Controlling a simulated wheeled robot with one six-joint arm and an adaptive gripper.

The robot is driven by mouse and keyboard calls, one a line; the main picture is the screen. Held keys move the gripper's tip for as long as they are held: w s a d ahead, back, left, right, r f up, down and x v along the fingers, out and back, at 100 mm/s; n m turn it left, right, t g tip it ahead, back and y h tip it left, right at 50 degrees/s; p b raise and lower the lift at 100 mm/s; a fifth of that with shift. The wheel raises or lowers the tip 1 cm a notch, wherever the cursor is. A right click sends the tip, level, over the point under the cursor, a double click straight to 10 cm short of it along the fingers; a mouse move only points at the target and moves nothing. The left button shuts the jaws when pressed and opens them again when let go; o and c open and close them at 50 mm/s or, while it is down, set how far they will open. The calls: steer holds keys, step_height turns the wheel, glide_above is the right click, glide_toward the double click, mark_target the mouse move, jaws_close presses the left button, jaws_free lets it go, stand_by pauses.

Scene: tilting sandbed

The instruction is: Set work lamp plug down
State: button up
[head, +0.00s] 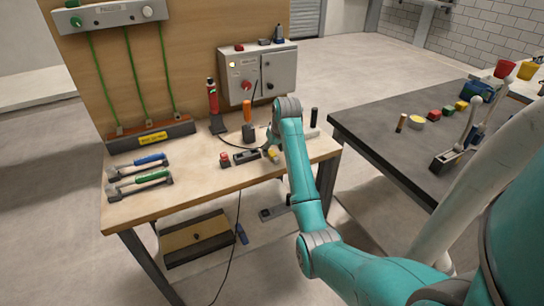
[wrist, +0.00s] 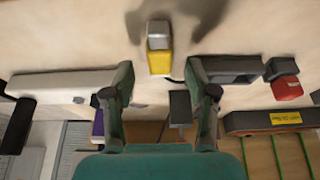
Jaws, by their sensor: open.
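A small yellow plug-like piece with a grey end (wrist: 159,55) is on the wooden bench top. I take it for the work lamp plug, though no label shows. In the head view the yellow piece (head: 272,156) is near the bench's front edge, beside my arm. My gripper (wrist: 160,78) is open, its two fingers spread wide. The yellow piece lies just beyond the fingertips, in line with the gap, apparently touching neither finger. In the head view my arm largely hides the gripper.
A dark socket block (head: 246,156) and a red-topped piece (head: 224,160) are left of the yellow piece. Hammers (head: 140,178) lie further left. A grey control box (head: 258,72) stands behind. A thin cord hangs over the front edge.

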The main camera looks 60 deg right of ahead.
steer(key=shift+x, duration=1.3)
jaws_close()
